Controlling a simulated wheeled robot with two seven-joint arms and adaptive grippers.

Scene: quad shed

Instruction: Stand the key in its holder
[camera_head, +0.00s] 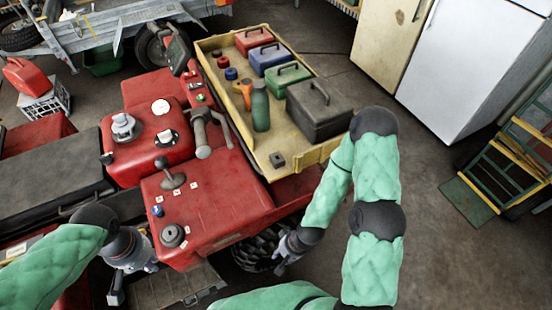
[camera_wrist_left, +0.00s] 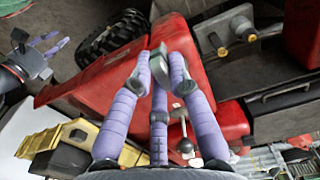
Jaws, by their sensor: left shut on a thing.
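My left gripper (camera_wrist_left: 163,68) is shut on a small grey piece (camera_wrist_left: 160,58), which I take to be the key; the fingers hide much of it. In the head view my left gripper (camera_head: 130,272) is low, beside the front left of the red quad. A small grey block with a dark top (camera_head: 277,159) sits in the near corner of the yellow tray and looks like the holder. My right gripper (camera_head: 287,252) hangs over the tyre by the quad's near edge, empty, its fingers spread in the left wrist view (camera_wrist_left: 42,55).
The yellow tray (camera_head: 325,150) also carries a dark grey toolbox (camera_head: 318,108), smaller coloured boxes, a green bottle (camera_head: 260,106) and an orange tool (camera_head: 243,92). The red quad body (camera_head: 215,205) has a lever (camera_head: 173,176) and a black round knob (camera_head: 172,236).

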